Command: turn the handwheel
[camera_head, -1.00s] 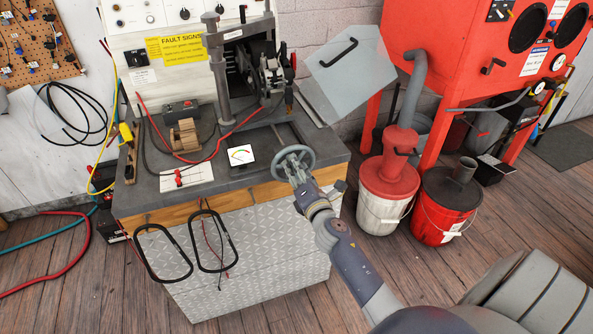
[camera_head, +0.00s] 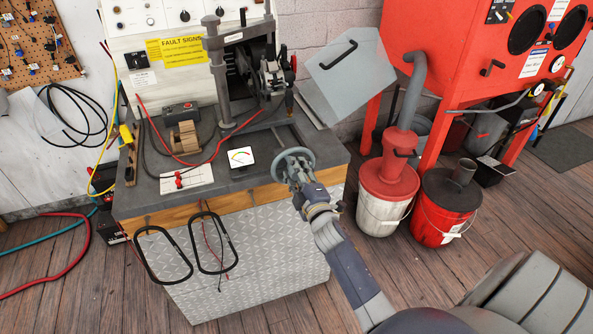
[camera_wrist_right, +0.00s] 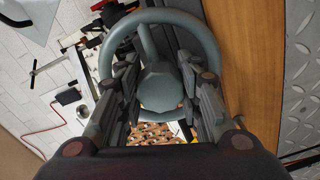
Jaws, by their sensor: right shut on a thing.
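The grey-green handwheel (camera_head: 306,157) sits at the front right edge of the test bench, at the end of a shaft. My right gripper (camera_head: 298,172) reaches it from the front right and covers part of its rim and hub. In the right wrist view the handwheel (camera_wrist_right: 160,22) fills the upper middle, with its round hub (camera_wrist_right: 160,86) between the two fingers of the right gripper (camera_wrist_right: 160,100). The gripper is shut on the handwheel; the exact finger contact is partly hidden. My left gripper is not in view.
Two black belt loops (camera_head: 164,254) hang on the bench front. A red-lidded white bucket (camera_head: 385,205) and a red bucket (camera_head: 445,215) stand on the floor to the right.

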